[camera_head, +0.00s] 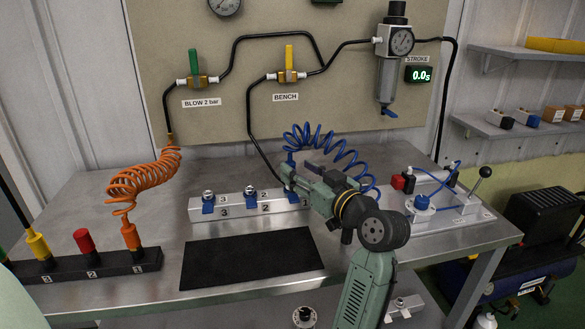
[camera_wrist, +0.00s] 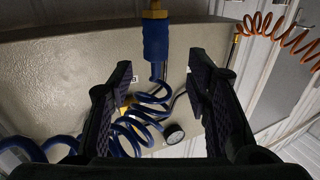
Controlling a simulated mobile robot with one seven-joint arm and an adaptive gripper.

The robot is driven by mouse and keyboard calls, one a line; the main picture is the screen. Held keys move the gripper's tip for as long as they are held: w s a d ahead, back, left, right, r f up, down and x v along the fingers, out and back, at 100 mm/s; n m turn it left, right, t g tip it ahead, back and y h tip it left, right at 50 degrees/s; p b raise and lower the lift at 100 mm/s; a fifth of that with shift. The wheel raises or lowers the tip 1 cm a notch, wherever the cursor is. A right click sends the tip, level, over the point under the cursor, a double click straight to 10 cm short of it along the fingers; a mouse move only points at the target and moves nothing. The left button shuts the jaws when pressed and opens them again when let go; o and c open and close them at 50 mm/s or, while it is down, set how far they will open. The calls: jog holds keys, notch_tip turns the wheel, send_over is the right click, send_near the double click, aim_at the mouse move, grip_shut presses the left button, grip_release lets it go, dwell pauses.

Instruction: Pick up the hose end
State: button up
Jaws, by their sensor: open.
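The blue hose end (camera_wrist: 156,42) is a blue sleeve with a brass tip, at the top middle of the wrist view. Its blue coil (camera_wrist: 140,125) runs on from it below. In the wrist view my gripper (camera_wrist: 160,72) is open, with the sleeve seen in the gap between its fingertips; I cannot tell whether either finger touches it. In the head view my gripper (camera_head: 291,180) is at the right end of the grey numbered block (camera_head: 233,214), and the blue coil (camera_head: 318,139) arches behind it. The fingertips are small there and partly hide the hose end.
An orange coiled hose (camera_head: 140,182) stands in a black rack (camera_head: 80,268) at left, beside red and yellow ends. A black mat (camera_head: 222,270) lies in front of the block. A fixture (camera_head: 440,215) with a lever is at right. The panel (camera_head: 275,100) stands behind.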

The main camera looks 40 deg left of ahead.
aim_at(291, 162)
jog(key=p+x, duration=0.2)
jog(key=x, duration=0.2)
jog(key=shift+w+a+r, duration=0.1)
jog(key=shift+w+a, duration=0.1)
jog(key=shift+w, duration=0.05)
jog(key=shift+w+a, duration=0.2)
jog(key=shift+a, duration=0.15)
jog(key=shift+c, duration=0.6)
grip_shut()
